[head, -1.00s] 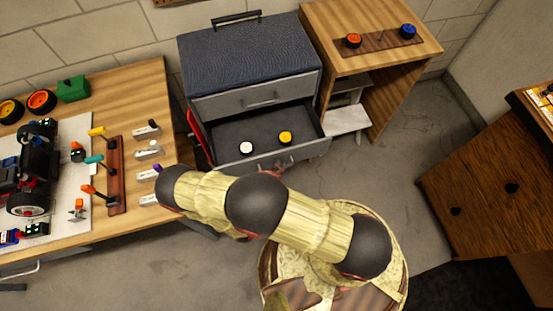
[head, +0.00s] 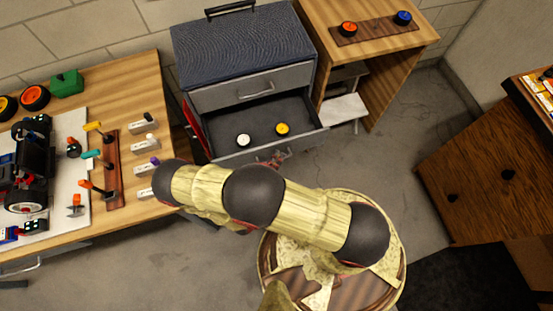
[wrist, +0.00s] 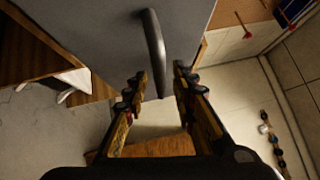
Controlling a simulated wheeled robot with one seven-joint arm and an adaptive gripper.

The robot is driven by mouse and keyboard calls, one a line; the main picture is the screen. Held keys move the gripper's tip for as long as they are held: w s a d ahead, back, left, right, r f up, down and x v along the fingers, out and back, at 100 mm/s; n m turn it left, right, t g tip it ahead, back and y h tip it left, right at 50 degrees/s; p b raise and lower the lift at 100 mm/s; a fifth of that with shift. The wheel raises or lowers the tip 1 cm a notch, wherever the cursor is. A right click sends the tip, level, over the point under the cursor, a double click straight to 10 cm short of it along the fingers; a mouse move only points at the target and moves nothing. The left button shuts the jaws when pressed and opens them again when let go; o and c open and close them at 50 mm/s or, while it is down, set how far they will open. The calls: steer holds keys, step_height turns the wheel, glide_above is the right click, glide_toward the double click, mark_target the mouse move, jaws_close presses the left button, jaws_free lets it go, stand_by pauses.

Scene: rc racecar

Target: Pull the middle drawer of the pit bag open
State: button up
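The pit bag (head: 245,50) is a grey cabinet with a dark blue textured top and a black carry handle. Its top drawer (head: 232,95) is closed. The drawer below it, the middle drawer (head: 225,152), is pulled out, showing a dark tray with a white disc (head: 243,140) and a yellow disc (head: 282,129). My gripper (head: 275,158) is at this drawer's front, largely hidden by my arm. In the wrist view, my gripper (wrist: 160,78) is open, with one finger on each side of a dark bar handle (wrist: 154,45) on a grey panel. Contact is unclear.
A wooden workbench (head: 100,225) with a model car (head: 32,165) and tools stands left. A wooden stand (head: 390,70) with orange and blue knobs is right of the bag. A dark wooden cabinet (head: 480,180) is far right. Floor is clear between.

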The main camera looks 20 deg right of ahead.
steer(key=shift+a, duration=0.1)
steer(key=v, duration=1.2)
stand_by(0.4)
